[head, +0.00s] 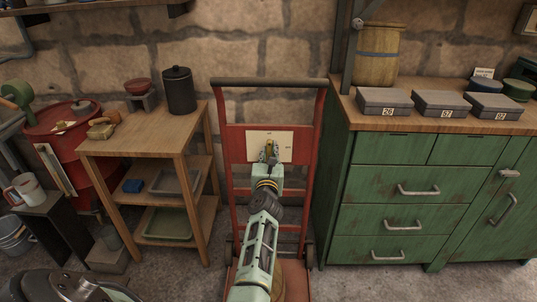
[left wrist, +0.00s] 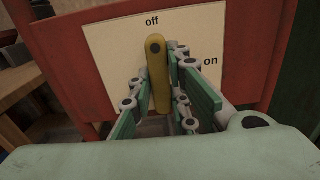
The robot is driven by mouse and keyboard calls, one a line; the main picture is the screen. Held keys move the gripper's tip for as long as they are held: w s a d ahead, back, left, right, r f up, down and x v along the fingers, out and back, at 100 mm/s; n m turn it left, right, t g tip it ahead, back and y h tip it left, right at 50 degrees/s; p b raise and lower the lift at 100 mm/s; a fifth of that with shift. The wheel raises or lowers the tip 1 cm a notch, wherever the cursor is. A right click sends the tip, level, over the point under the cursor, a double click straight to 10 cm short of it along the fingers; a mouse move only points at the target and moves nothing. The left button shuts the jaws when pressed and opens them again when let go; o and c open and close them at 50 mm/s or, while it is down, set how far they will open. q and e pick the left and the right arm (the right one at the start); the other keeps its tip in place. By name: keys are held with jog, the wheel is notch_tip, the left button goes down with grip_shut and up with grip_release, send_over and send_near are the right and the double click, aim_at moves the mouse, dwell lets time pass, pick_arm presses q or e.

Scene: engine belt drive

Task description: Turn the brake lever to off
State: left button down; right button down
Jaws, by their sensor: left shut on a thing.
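The brake lever is a yellow bar (left wrist: 156,75) on a cream plate (left wrist: 105,50) marked "off" at the top and "on" at the right. It stands nearly upright, its upper end just below the word "off". My left gripper (left wrist: 163,95) has its green fingers on either side of the lever and is shut on it. In the head view the left gripper (head: 268,155) is in front of the plate (head: 286,143) and hides most of the lever. My right gripper is in neither view.
The plate is on a red hand truck (head: 236,143) against the stone wall. A wooden shelf unit (head: 140,140) stands to the left. A green drawer cabinet (head: 390,215) with grey boxes (head: 384,100) on top stands close on the right.

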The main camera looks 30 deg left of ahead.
pick_arm(q)
jog(key=shift+d+f, duration=0.1)
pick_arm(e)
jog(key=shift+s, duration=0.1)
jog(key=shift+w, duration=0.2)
pick_arm(q)
jog(key=c, duration=1.7)
grip_release()
jog(key=shift+w, duration=0.1)
jog(key=shift+a+r, duration=0.25)
jog(key=shift+r, duration=0.65)
jog(key=r, duration=0.8)
jog(key=shift+d+r, duration=0.15)
jog(key=shift+d, duration=0.1)
